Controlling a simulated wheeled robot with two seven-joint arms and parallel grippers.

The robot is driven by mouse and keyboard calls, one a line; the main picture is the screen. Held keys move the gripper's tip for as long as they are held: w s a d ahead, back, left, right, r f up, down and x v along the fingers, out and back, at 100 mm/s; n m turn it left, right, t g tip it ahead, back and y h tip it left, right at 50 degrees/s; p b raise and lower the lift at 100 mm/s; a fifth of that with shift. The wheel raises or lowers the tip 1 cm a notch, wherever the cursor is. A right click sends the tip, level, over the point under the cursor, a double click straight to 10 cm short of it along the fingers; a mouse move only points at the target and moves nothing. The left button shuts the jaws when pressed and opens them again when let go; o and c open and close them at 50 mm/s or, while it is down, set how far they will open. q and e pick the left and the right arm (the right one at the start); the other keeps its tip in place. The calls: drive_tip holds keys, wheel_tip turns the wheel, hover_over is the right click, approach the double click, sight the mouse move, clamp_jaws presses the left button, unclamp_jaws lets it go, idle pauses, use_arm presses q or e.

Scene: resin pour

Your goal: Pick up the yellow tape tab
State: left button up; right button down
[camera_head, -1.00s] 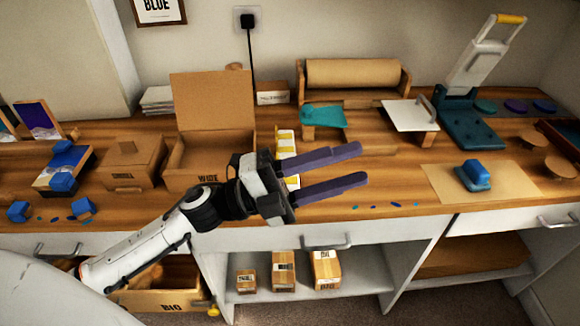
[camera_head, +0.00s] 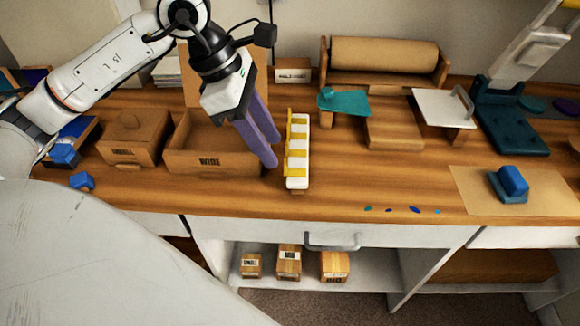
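A white strip (camera_head: 297,182) lies lengthwise on the wooden worktop, with several yellow tape tabs (camera_head: 296,153) across it and along its left edge. My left gripper (camera_head: 273,151) points down just left of the strip, beside the open box marked WIDE. Its two purple fingers look apart with nothing between them. The fingertips are close to the tabs but do not appear to touch them. My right gripper is out of view.
The open box (camera_head: 213,162) and a closed small box (camera_head: 133,138) stand to the left. A teal piece (camera_head: 343,103), a brown paper roll (camera_head: 384,55) and a blue press (camera_head: 508,125) stand behind and right.

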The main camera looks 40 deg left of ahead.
use_arm(q)
drive_tip(key=x, duration=0.5)
drive_tip(key=shift+w+f, duration=0.15)
drive_tip(key=shift+w, duration=0.15)
drive_tip(key=c, duration=0.9)
